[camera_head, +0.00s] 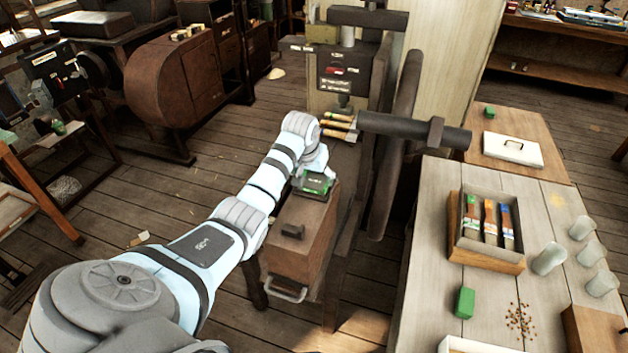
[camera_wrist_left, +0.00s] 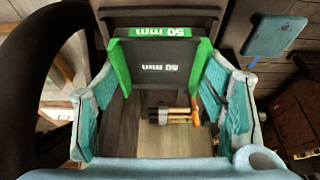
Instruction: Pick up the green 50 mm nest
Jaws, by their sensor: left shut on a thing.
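The green 50 mm nest (camera_head: 316,183) shows in the head view at the end of my left arm, above the top of a brown wooden box (camera_head: 297,224). In the left wrist view the nest (camera_wrist_left: 155,62) has green sides, a dark grey plate and white "50 mm" lettering that appears upside down. My left gripper (camera_head: 314,170) is shut on it; in the wrist view the teal fingers (camera_wrist_left: 160,110) stand on either side of its green sides. I cannot tell whether the nest touches the box. My right gripper is not in view.
A dark press with a large handwheel (camera_head: 398,145) stands just right of the gripper. Wooden-handled tools (camera_head: 340,124) lie behind it. The right table (camera_head: 425,290) holds a tray of coloured tools (camera_head: 485,262), a green block (camera_head: 464,302) and several glass cups (camera_head: 549,258).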

